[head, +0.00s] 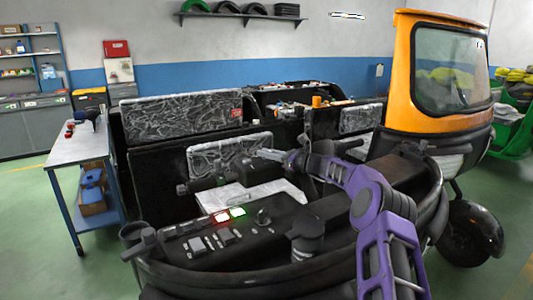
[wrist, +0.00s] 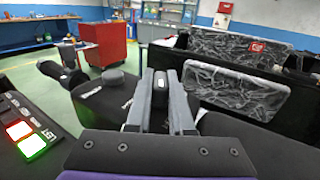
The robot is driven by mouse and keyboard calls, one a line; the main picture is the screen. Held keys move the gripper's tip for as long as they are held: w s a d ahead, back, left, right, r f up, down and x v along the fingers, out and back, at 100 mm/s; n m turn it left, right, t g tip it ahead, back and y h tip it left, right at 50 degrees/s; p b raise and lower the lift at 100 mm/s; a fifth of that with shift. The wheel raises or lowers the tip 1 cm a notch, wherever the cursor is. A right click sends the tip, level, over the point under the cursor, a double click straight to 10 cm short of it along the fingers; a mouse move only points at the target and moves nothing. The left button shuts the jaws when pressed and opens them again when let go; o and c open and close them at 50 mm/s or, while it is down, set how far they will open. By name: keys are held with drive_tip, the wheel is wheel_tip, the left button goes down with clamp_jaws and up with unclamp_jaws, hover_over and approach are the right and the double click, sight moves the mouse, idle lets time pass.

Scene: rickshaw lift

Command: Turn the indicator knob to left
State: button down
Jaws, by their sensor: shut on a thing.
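My gripper (wrist: 160,92) is shut on a small black knob (wrist: 159,88) with a pale mark on it, seen upright between the two fingers in the wrist view. I take it to be the indicator knob; its lower part is hidden by the fingers. In the head view, my gripper (head: 266,154) reaches in from the right over the black handlebar unit (head: 240,171), and the knob cannot be made out there. The handlebar also shows in the wrist view, with a round black cap (wrist: 114,77) just left of the fingers.
Plastic-wrapped seats (head: 182,114) stand behind the handlebar.

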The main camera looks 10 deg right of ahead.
drive_tip(key=shift+n+g+y, duration=0.6)
drive_tip(key=shift+n+g, duration=0.1)
drive_tip(key=shift+g, duration=0.2)
idle(0.5)
drive_tip(key=c, duration=0.8)
unclamp_jaws()
drive_tip(key=b+v, duration=0.1)
drive_tip(key=v, duration=1.6)
drive_tip(key=shift+d, duration=0.2)
